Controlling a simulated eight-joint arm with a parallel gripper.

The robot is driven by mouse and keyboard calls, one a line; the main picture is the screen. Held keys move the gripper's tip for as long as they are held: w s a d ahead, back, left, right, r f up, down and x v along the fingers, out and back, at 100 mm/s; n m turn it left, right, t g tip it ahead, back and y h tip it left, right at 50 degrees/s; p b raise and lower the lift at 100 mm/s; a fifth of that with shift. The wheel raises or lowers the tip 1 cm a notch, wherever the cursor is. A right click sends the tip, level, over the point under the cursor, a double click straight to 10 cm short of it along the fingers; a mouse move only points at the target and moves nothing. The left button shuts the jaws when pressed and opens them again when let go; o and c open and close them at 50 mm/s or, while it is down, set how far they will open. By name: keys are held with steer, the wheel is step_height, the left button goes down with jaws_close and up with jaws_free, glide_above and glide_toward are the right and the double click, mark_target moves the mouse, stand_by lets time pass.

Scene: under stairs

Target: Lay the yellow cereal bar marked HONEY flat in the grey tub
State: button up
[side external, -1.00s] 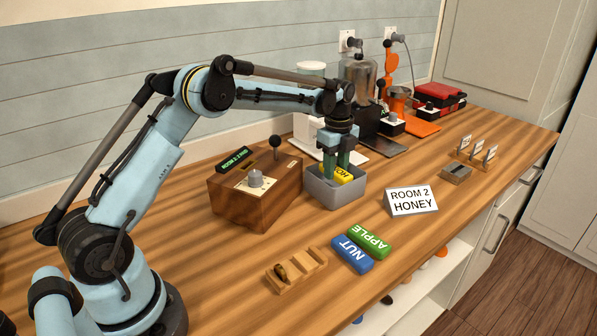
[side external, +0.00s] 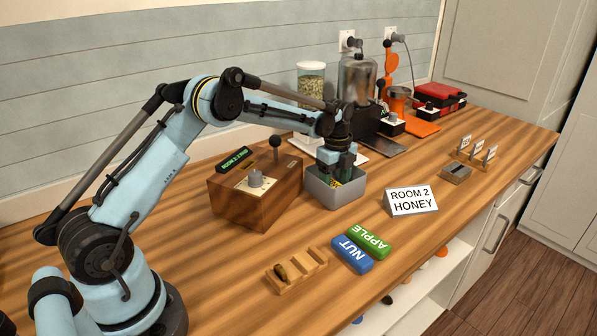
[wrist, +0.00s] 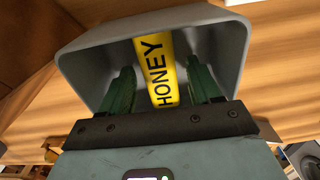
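The grey tub (side external: 335,195) stands on the counter to the right of the wooden box. In the side view only a bit of yellow shows past the fingers. My gripper (wrist: 160,80) reaches down into the tub, its green fingers open on either side of the bar, with a small gap each side. It also shows in the side view (side external: 338,170).
A wooden box (side external: 255,195) with a knob and lever stands close left of the tub. A ROOM 2 HONEY sign (side external: 411,200), blue NUT bar (side external: 352,255), green APPLE bar (side external: 367,243) and slotted wooden holder (side external: 297,270) are in front. Appliances line the back.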

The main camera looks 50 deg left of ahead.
mark_target(335, 184)
steer(key=s+d+r+n+t, duration=0.1)
steer(key=s+d+r+n, duration=0.1)
steer(key=r, duration=0.6)
steer(key=s+d+r+n+t, duration=0.1)
steer(key=s+r+n, duration=0.1)
steer(key=r, duration=0.7)
steer(key=s+d+f+n+t, duration=0.2)
steer(key=s+d+n, duration=0.1)
steer(key=s+n, duration=0.4)
steer(key=s+d+f+n+t, duration=0.2)
steer(key=s+n, duration=0.5)
steer(key=s, duration=0.5)
steer(key=shift+s+d+t, duration=0.4)
steer(key=shift+d+t, duration=0.2)
steer(key=shift+d, duration=0.6)
steer(key=shift+r, duration=0.1)
